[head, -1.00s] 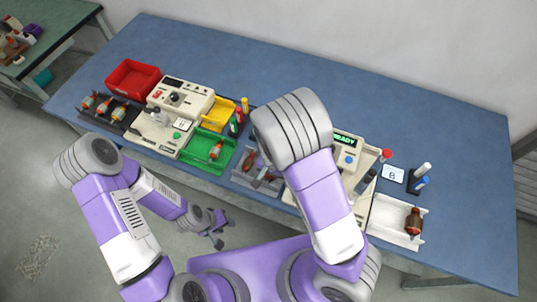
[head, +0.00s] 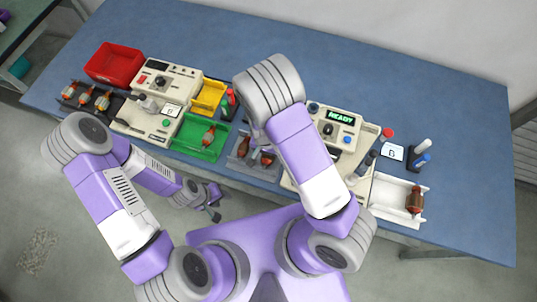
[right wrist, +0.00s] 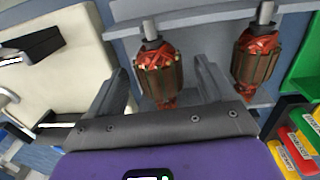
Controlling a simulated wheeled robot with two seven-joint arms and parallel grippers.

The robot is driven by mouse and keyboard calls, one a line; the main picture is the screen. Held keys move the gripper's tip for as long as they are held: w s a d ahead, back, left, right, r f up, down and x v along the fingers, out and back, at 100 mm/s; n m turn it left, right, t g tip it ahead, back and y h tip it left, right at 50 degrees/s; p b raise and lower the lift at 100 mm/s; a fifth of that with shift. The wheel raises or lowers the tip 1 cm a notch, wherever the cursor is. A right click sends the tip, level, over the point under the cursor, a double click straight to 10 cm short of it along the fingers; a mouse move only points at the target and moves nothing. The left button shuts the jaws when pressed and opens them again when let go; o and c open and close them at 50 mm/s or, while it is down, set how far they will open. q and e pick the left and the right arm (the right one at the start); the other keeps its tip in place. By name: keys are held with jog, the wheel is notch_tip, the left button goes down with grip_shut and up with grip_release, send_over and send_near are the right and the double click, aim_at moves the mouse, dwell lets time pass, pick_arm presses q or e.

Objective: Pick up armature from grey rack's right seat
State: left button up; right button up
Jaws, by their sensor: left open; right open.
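The grey rack (head: 240,171) stands near the table's front edge and holds two copper-and-dark armatures. The armature in the right seat (head: 267,158) is partly hidden by my right gripper (head: 260,153). In the right wrist view, which is turned around, this armature (right wrist: 160,72) lies between the spread fingers of my right gripper (right wrist: 163,88), with a gap on each side. The other armature (right wrist: 256,62) is outside the fingers, towards the green tray; it also shows in the head view (head: 244,147). My left gripper (head: 214,213) is open and empty, low in front of the table.
A green tray (head: 188,143) with one armature is left of the rack. A cream machine with a READY display (head: 341,116) is close on its right. A white tray (head: 388,205) with an armature stands further right. The table's back is clear.

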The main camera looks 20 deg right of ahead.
jog(key=c, duration=1.4)
